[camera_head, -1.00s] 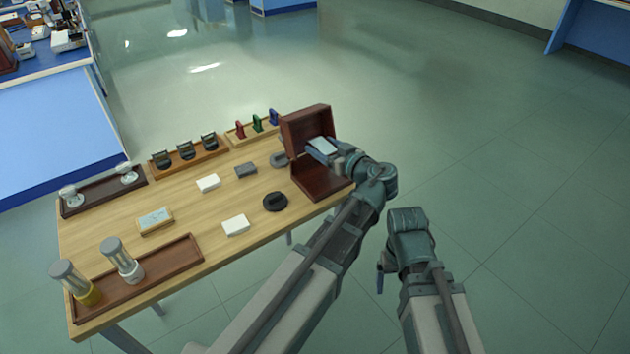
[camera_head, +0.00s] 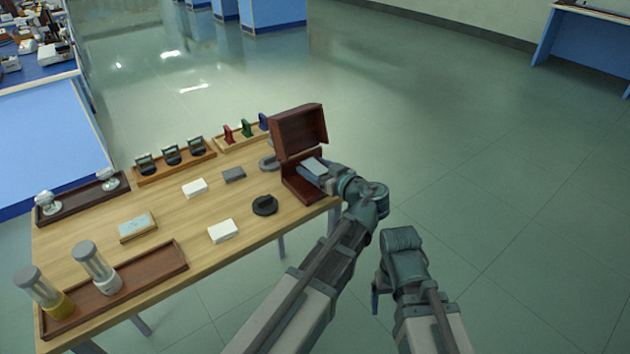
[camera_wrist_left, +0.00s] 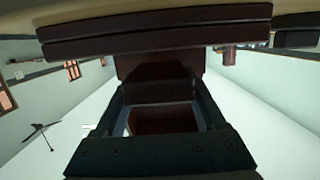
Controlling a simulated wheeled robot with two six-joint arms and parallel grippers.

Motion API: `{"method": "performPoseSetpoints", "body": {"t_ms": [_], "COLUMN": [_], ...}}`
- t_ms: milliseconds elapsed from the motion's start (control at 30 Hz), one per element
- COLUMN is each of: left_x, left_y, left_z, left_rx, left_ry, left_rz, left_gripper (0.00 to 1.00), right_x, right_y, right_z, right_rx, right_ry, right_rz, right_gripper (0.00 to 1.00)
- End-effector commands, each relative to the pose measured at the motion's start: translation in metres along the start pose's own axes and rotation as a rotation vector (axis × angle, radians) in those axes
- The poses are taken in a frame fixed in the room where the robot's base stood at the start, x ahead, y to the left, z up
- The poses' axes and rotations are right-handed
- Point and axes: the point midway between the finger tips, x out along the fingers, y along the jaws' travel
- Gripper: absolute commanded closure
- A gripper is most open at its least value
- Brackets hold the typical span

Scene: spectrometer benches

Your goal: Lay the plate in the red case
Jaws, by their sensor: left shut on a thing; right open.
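The red case (camera_head: 299,132) stands open at the right end of the wooden table, its lid upright at the back. My left gripper (camera_head: 326,174) is shut on the plate (camera_head: 313,165), a small pale flat piece. It holds the plate low over the case's base (camera_head: 302,190), in front of the lid. I cannot tell whether the plate touches the base. The left wrist view shows dark red edges of the case (camera_wrist_left: 155,36) close by; the plate is not clear there. My right gripper (camera_head: 376,292) is open and empty, right of the table, over the floor.
A grey ring (camera_head: 269,162) lies just left of the case, and a black round piece (camera_head: 264,205) lies nearer the front edge. White blocks (camera_head: 222,231) and several trays fill the rest of the table (camera_head: 180,225). Floor to the right is clear.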

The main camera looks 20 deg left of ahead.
Motion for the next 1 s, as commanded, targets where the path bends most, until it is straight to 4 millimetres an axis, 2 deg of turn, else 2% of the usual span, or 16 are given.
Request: {"method": "performPoseSetpoints", "body": {"t_ms": [33,200,667,700,800,833,1000], "left_x": [0.002,0.006,0.007,0.007,0.007,0.007,0.007], "left_y": [0.0,0.0,0.0,0.0,0.0,0.0,0.0], "left_z": [0.011,0.031,0.035,0.033,0.033,0.033,0.033], "left_rx": [0.0,0.0,0.0,0.0,0.0,0.0,0.0], "left_ry": [0.0,0.001,0.001,0.0,0.0,0.0,0.0], "left_rz": [0.0,0.0,0.0,0.0,0.0,0.0,0.0], "left_gripper": [0.92,0.92,0.92,0.21,0.03,0.0,0.0], "right_x": [0.011,0.032,0.036,0.034,0.034,0.034,0.034], "right_y": [-0.001,-0.003,-0.003,-0.003,-0.003,-0.003,-0.003], "right_z": [-0.001,-0.002,-0.002,-0.002,-0.002,-0.002,-0.002], "right_rx": [0.0,0.0,0.0,0.0,0.0,0.0,0.0], "right_ry": [0.0,0.0,0.0,0.0,0.0,0.0,0.0], "right_rz": [0.0,0.0,0.0,0.0,0.0,0.0,0.0], "right_gripper": [0.14,0.14,0.14,0.14,0.14,0.14,0.14]}}
